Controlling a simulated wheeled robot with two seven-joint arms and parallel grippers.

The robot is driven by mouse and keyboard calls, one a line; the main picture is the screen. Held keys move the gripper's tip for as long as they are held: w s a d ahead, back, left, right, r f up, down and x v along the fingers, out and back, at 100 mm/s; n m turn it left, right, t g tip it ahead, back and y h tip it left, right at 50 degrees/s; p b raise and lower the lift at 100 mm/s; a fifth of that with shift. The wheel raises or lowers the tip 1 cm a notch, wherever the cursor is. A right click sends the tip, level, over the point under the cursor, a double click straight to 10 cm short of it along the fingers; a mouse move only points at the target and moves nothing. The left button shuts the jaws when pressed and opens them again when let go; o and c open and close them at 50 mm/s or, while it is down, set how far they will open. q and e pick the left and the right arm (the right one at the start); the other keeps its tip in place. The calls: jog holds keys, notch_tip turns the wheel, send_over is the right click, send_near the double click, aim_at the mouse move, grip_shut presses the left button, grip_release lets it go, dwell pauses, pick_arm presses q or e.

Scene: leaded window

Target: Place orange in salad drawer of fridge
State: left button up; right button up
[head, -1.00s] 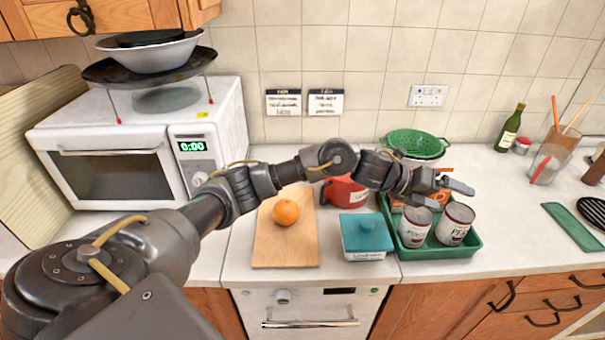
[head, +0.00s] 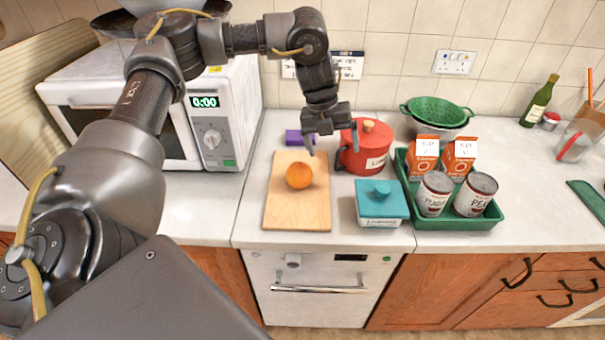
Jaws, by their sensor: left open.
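The orange (head: 299,175) sits on a light wooden cutting board (head: 297,214) on the white counter. My left gripper (head: 333,152) points down, open and empty, above and behind the orange to its right, near the red pot. Its fingertips are apart from the orange. No fridge and no salad drawer show in the head view. My right gripper is not in view.
A red lidded pot (head: 365,158) and a teal lidded box (head: 381,210) stand right of the board. A green tray (head: 455,223) holds cans and orange cartons. A purple item (head: 299,138) lies behind the board. A white microwave (head: 236,125) stands left.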

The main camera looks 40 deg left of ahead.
pick_arm(q)
jog(key=r+n+g+y, duration=0.1)
jog(key=g+y, duration=0.1)
send_over(299, 165)
jog(key=shift+f, duration=5.45)
jog(key=shift+s, duration=0.1)
jog(key=c, duration=1.3)
jog(key=shift+o, duration=0.2)
jog(key=shift+r, duration=0.1)
